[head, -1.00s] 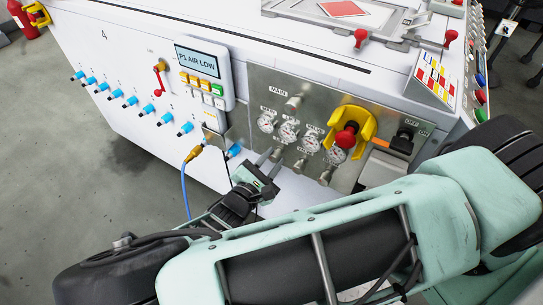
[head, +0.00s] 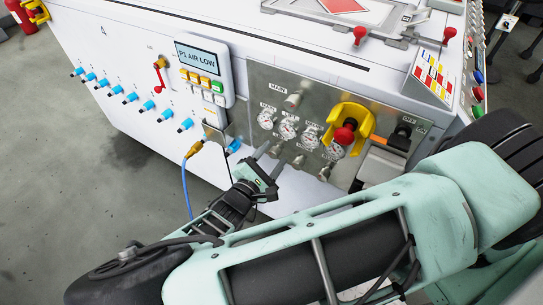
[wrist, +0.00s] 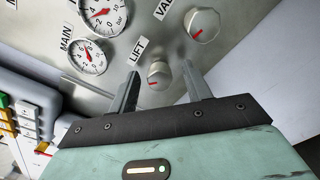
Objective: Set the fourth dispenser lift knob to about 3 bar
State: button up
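The LIFT knob (wrist: 158,75) is a small silver knob with a red mark, on the grey panel (wrist: 235,40). In the wrist view it sits between the two fingers of my gripper (wrist: 162,86), with visible gaps on both sides. My gripper is open. In the head view my gripper (head: 271,159) is at the lower left of the panel, and its fingers partly hide the knob there. A dial gauge (wrist: 104,14) with a red needle is partly cut off above; I cannot read its value surely. The MAIN gauge (wrist: 88,57) is to its lower left.
Another silver knob (wrist: 203,24) sits right of the LIFT knob. A red knob in a yellow guard (head: 345,134) stands out on the panel's right. A blue hose (head: 185,185) hangs at left from a brass fitting.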

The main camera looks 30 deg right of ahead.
jog(key=v, duration=1.7)
jog(key=shift+a, duration=0.2)
jog(key=shift+s, duration=0.1)
jog(key=s+d+r+m+g+y, duration=0.3)
jog(key=r+y, duration=0.2)
jog(key=r, duration=0.3)
jog(key=s+d+r+m+g+y, duration=0.25)
jog(key=r+g+y, duration=0.2)
jog(key=r, duration=0.35)
jog(key=s+d+r+m+g+y, duration=0.2)
jog(key=d+r+m+y, duration=0.1)
jog(key=r+y, duration=0.4)
notch_tip(320, 180, up, 19)
jog(key=p, duration=1.8)
jog(key=shift+h, duration=0.45)
